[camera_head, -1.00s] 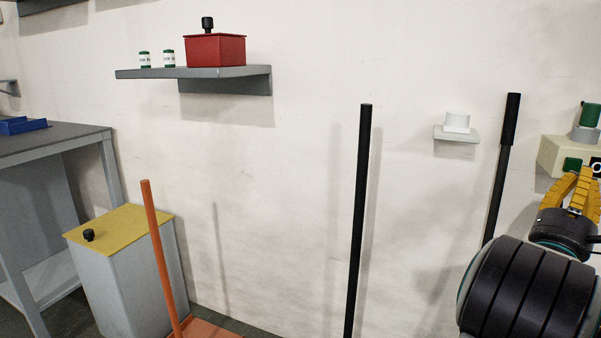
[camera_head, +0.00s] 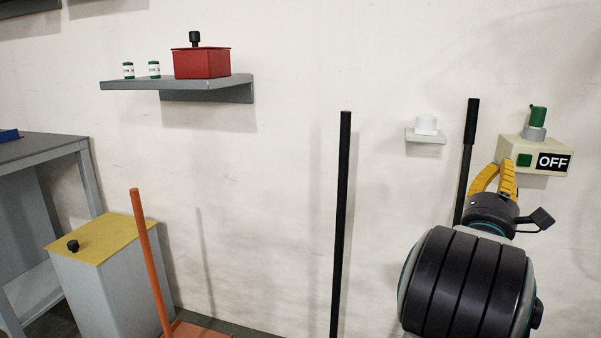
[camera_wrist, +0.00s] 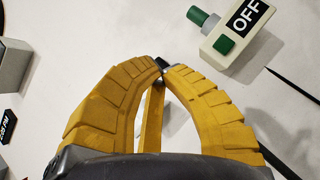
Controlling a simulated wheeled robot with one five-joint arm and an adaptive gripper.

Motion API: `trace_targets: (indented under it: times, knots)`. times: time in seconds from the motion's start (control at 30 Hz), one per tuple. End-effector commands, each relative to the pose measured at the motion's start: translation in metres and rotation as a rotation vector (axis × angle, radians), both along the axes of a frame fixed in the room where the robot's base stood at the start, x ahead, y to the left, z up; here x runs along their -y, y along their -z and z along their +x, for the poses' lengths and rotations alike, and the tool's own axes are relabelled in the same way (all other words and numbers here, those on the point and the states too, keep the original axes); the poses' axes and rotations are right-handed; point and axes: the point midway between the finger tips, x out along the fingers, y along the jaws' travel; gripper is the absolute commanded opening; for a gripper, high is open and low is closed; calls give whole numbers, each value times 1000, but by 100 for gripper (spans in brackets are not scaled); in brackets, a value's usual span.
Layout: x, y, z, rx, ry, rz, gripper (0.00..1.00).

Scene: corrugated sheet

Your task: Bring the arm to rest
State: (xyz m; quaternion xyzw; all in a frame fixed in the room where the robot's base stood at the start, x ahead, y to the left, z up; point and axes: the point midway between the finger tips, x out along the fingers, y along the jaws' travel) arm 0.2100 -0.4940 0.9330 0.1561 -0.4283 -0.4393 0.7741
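My gripper (camera_head: 502,163) has yellow ribbed fingers and is raised at the right of the head view, just left of and below a beige box with an OFF label (camera_head: 553,162). In the wrist view, its fingers (camera_wrist: 162,67) arch together and their tips meet. A small dark bit shows at the tips; I cannot tell if it is part of the fingers. No held object is clear. My thick dark arm link fills the lower right of the head view.
The box has a green button and green knob, also seen in the wrist view (camera_wrist: 224,45). A black pole (camera_head: 466,160) stands behind my gripper. A small white shelf (camera_head: 426,137), another black pole (camera_head: 341,220) and an orange pole (camera_head: 150,260) are further left. Wall between is bare.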

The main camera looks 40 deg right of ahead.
Motion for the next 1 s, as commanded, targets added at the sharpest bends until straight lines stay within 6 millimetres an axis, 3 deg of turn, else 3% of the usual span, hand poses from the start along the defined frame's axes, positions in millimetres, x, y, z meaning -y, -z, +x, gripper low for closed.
trace_targets:
  times: [0.03, 0.27, 0.47, 0.6, 0.73, 0.87, 1.0]
  knots:
    - [-4, -10, 9, 17, -34, 26, 0]
    - [-25, -27, 61, 126, -227, 228, 0]
    - [-75, -48, 127, 269, -458, 554, 0]
    - [-127, -55, 166, 370, -584, 837, 0]
    - [-182, -60, 190, 450, -647, 1105, 0]
    - [-242, -64, 200, 515, -653, 1374, 0]
    - [-307, -70, 194, 568, -590, 1648, 0]
